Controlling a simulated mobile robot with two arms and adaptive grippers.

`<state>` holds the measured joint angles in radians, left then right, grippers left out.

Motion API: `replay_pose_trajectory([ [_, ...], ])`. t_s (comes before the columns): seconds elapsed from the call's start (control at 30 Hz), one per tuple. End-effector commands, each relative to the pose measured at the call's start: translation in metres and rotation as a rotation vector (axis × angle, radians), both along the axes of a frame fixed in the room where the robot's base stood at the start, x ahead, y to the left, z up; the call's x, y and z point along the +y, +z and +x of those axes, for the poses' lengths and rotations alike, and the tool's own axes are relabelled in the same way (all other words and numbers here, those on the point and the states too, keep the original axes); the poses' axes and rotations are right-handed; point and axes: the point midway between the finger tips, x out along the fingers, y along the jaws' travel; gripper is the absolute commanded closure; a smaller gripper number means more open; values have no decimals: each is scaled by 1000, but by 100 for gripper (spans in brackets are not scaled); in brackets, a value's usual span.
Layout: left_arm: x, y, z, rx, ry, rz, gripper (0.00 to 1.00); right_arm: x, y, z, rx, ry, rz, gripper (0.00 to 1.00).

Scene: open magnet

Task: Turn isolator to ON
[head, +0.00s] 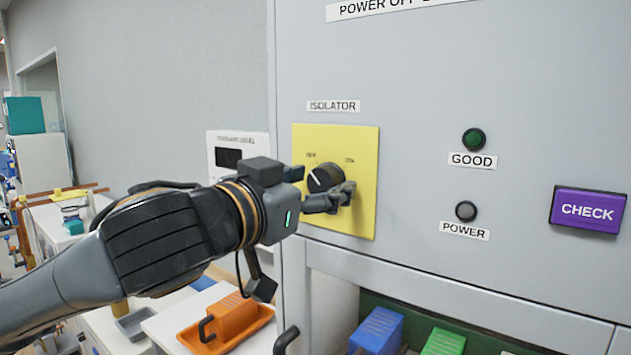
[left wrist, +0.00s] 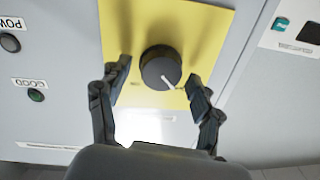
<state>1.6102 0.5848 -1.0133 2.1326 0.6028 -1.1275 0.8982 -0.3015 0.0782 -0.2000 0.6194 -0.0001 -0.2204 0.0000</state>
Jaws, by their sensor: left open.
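The isolator is a black round knob (head: 325,178) on a yellow plate (head: 360,205), under an ISOLATOR label (head: 333,106). Its white pointer line aims up and left, toward the OFF mark. In the left wrist view the knob (left wrist: 160,68) sits between the two fingers, and its pointer aims to the lower right. My left gripper (head: 328,185) is at the knob, its fingers open on either side; in the left wrist view (left wrist: 158,84) gaps show between each finger and the knob. My right gripper is not in view.
Right of the plate are a GOOD lamp (head: 473,139), a POWER lamp (head: 466,211) and a purple CHECK button (head: 588,210). Below the panel are a blue block (head: 377,331) and a green block (head: 443,342). An orange block (head: 232,318) sits in a tray at lower left.

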Motion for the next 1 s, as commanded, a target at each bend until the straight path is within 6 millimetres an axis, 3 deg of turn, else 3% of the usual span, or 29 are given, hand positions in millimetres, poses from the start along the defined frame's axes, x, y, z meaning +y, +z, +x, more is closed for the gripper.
replay_pose_trajectory([
  [0.03, 0, 0, 0, 0, 0, 0, 41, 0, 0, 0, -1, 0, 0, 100],
  [0.27, 0, 0, 0, 0, 0, 0, 88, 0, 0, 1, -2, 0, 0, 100],
  [0.3, 0, 0, 0, 1, 0, -1, 90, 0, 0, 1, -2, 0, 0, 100],
  [0.67, 0, 0, 0, -36, 1, 50, 90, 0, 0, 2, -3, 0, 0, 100],
  [1.0, 0, -1, 0, -184, 1, 255, 90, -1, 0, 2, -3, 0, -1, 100],
])
